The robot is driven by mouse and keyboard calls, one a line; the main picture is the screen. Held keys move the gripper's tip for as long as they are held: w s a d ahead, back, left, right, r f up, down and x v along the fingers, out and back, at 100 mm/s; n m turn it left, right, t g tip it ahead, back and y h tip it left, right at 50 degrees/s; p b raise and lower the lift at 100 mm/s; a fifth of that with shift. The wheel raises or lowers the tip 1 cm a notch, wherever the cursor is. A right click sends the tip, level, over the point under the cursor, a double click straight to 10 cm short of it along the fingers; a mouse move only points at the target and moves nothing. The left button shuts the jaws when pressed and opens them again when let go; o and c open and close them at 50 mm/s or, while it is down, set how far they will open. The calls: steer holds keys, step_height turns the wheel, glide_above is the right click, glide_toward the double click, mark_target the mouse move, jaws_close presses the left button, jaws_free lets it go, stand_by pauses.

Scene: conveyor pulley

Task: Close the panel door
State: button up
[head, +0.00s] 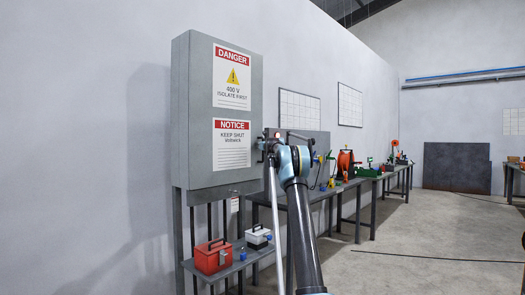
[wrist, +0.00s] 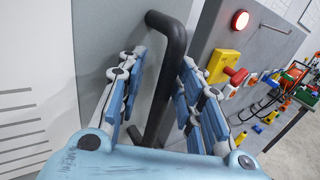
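The panel door (head: 236,118) is the grey front of a wall cabinet and bears a DANGER sign and a NOTICE sign. It looks flush or nearly flush with the cabinet; I cannot tell whether a small gap is left. My gripper (head: 266,146) is at the door's right edge, partly hidden by my own arm. In the wrist view, the door's black bar handle (wrist: 166,75) stands between the two blue-padded fingers of my gripper (wrist: 163,85). The fingers are apart, with a visible gap on the left of the handle; the right finger is close to it.
A grey control board (wrist: 250,70) with a lit red lamp (wrist: 240,20) and a red knob is right of the door. A low bench below the cabinet holds a red toolbox (head: 213,257) and a white-topped box (head: 258,237). Floor (head: 430,235) at right is mostly clear.

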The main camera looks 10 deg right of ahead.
steer(key=shift+d, duration=0.1)
steer(key=s+d, duration=0.1)
steer(key=s, duration=1)
steer(key=shift+s+d, duration=0.3)
steer(key=shift+s, duration=0.1)
steer(key=shift+f, duration=0.1)
